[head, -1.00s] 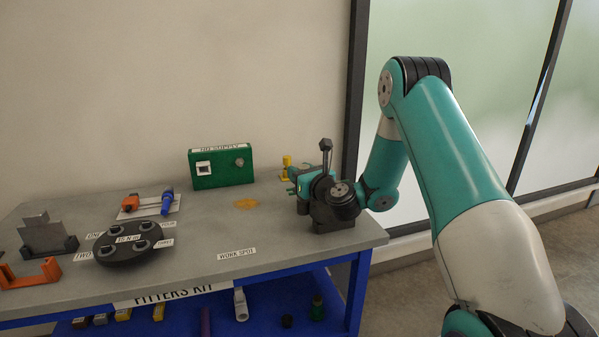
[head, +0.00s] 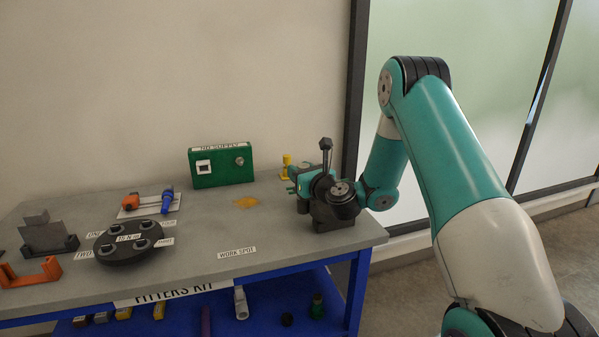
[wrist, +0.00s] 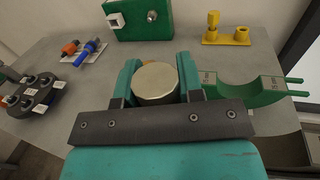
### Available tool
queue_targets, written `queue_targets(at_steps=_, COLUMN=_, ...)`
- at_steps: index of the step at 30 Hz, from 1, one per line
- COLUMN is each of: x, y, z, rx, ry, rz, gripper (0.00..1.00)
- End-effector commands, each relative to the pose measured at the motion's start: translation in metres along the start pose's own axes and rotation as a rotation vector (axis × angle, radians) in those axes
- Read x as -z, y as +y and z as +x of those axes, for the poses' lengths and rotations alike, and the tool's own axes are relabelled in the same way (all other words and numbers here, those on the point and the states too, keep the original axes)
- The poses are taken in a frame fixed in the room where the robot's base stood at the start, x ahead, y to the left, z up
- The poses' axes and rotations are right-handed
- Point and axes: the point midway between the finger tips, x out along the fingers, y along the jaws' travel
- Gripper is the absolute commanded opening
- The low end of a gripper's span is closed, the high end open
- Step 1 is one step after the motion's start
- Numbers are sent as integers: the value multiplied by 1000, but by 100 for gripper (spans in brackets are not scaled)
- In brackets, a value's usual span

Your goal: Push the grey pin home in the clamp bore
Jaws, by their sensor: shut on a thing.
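My gripper (wrist: 157,80) is shut on a round, pale metal piece that looks like the grey pin (wrist: 155,83), with its flat top facing up between the two teal fingers. In the head view my gripper (head: 299,181) is small, at the bench's right end, partly hidden by my dark wrist. The bore and the pin's lower end are hidden, so I cannot tell how deep the pin sits.
A green supply box (head: 221,166) stands at the back. A yellow fitting (wrist: 227,30) stands behind the green clamp. A black turntable (head: 128,248) and an orange bracket (head: 31,272) are at the left. The bench middle is mostly clear around an orange stain.

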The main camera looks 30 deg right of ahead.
Motion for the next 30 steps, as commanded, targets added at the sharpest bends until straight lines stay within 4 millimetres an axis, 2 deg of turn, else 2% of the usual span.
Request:
queue_targets(at_steps=14, x=1, y=0, z=0, rx=0, ry=0, rz=0, gripper=10)
queue_targets(at_steps=30, x=14, y=0, z=0, rx=0, ry=-1, rz=0, gripper=10)
